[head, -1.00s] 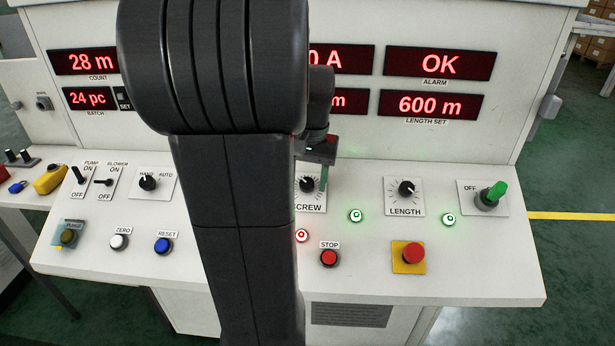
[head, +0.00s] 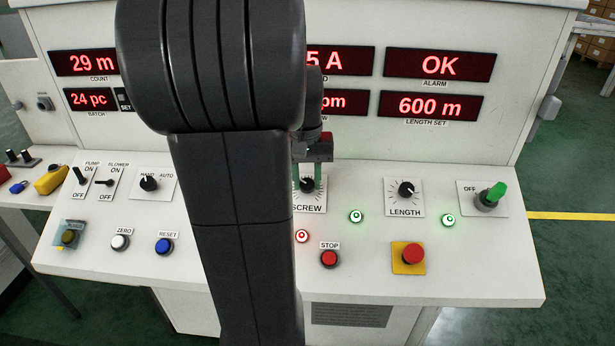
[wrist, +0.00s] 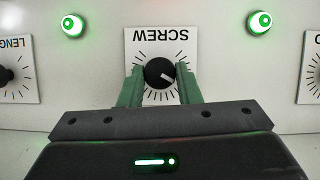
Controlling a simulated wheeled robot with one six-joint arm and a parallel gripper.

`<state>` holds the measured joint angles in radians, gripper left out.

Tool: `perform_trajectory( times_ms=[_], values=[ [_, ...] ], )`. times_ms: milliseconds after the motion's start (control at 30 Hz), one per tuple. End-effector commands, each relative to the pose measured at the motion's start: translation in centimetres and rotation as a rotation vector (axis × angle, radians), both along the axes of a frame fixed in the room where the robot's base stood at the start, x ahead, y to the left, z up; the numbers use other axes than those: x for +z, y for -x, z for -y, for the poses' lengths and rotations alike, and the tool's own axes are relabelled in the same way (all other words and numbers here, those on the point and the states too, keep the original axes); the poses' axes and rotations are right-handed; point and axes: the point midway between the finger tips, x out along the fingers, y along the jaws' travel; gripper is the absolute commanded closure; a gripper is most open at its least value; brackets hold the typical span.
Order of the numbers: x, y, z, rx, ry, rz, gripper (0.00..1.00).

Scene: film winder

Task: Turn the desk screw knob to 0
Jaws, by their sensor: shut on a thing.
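The black screw knob (head: 307,185) sits on a white dial plate marked SCREW on the desk panel. In the wrist view the knob (wrist: 160,73) shows upside down, its white pointer line toward the lower right of the picture. My gripper (wrist: 160,80) has its two green fingers on either side of the knob, shut on it. In the head view my gripper (head: 307,172) comes down on the knob from above, and my arm hides part of the panel to the left of it.
The length knob (head: 406,189) is to the right, with lit green buttons (head: 356,216) nearby. A red stop button (head: 329,258) and a red emergency button (head: 413,253) on yellow are in front.

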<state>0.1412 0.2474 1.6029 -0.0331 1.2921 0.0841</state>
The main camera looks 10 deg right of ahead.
Motion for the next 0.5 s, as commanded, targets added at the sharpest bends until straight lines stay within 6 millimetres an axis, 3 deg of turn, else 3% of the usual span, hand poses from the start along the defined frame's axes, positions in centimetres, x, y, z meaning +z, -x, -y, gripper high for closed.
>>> perform_trajectory(
  times_ms=[500],
  values=[
    [-0.05,0.0,-0.52,0.436,0.21,-0.058,0.92]
  ],
)
